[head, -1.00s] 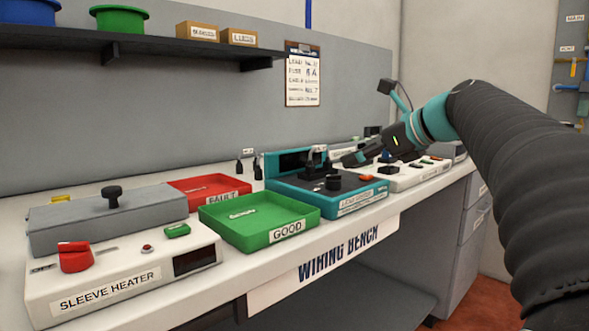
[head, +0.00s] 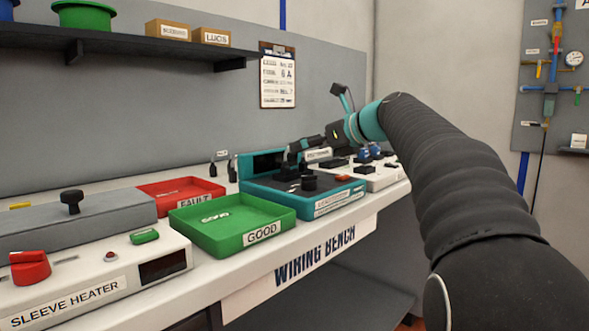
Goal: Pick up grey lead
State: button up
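My gripper (head: 294,149) is at the end of my arm, small and dark, pointing left over the back of the teal tester box (head: 345,198). I cannot tell whether its fingers are open or shut, or whether they touch anything. No grey lead can be made out for certain. Two small dark upright pieces (head: 232,166) stand at the back of the bench, left of the tester and my gripper, by a small label. They are too small to tell their colour or kind.
A green GOOD tray (head: 232,240) and red FAULT tray (head: 155,202) lie left of the tester. The sleeve heater (head: 80,295) fills the near left. A white box (head: 385,180) with small parts stands right of the tester. A shelf (head: 140,52) hangs above.

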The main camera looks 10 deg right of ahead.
jog(key=x, duration=0.5)
jog(key=shift+s+a+r, duration=0.1)
jog(key=shift+s+a, duration=0.05)
jog(key=shift+a, duration=0.05)
jog(key=c, duration=1.4)
jog(key=shift+o, duration=0.2)
jog(key=shift+r, duration=0.15)
